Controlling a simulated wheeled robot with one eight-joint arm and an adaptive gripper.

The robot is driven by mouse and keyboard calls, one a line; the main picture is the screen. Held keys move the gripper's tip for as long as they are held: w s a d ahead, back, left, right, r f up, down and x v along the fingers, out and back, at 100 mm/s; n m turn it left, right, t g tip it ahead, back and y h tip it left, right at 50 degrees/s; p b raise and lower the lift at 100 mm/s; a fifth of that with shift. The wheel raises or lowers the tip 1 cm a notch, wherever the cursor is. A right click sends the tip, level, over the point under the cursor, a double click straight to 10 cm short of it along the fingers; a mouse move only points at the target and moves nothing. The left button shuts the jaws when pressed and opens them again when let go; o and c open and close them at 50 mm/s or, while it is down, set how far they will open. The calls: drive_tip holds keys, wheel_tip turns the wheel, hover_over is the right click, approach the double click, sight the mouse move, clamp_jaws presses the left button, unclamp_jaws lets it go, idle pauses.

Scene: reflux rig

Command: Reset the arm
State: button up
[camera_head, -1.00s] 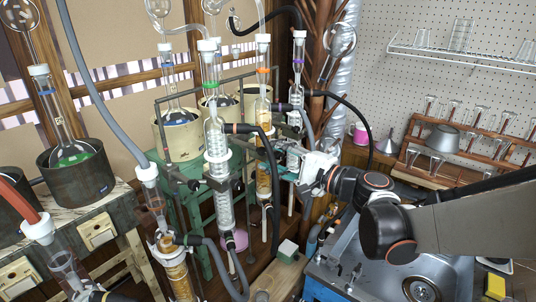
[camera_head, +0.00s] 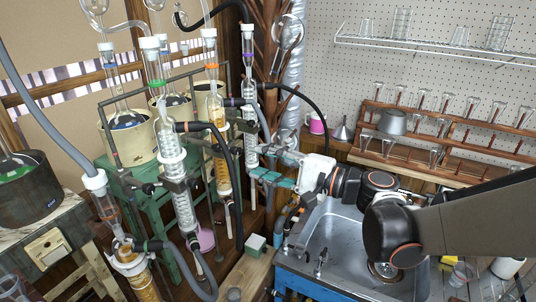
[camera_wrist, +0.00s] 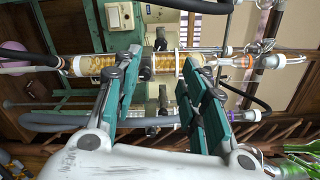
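My gripper (camera_head: 262,177) has a white body and teal fingers. A glass column with amber packing (camera_wrist: 110,66) crosses the wrist view beyond the fingertips. The same amber column (camera_head: 222,160) stands upright left of the gripper in the head view. Whether the fingertips touch any glass, I cannot tell.
A clear column (camera_head: 250,110) with a purple band and a coiled condenser (camera_head: 172,170) stand close by, with dark hoses around them. A metal sink (camera_head: 345,250) lies below my arm. A wooden rack (camera_head: 450,130) of glassware hangs at the right.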

drive_tip(key=s+d+f+n+h+b, duration=0.1)
drive_tip(key=s+d+f+h, duration=0.3)
drive_tip(key=d, duration=0.4)
drive_tip(key=s+d+f+n+h+b, duration=0.2)
drive_tip(key=s+d+f+n+h, duration=0.2)
drive_tip(key=s+d+h, duration=0.3)
drive_tip(key=s+d+f+n+h+b, duration=0.1)
drive_tip(key=s+d+f+n+h, duration=0.1)
drive_tip(key=s+d+f+h, duration=0.3)
drive_tip(key=s+d+f, duration=0.1)
drive_tip(key=s+d, duration=0.2)
drive_tip(key=d, duration=0.2)
drive_tip(key=shift+d+n+h, duration=0.3)
drive_tip(key=shift+d, duration=0.1)
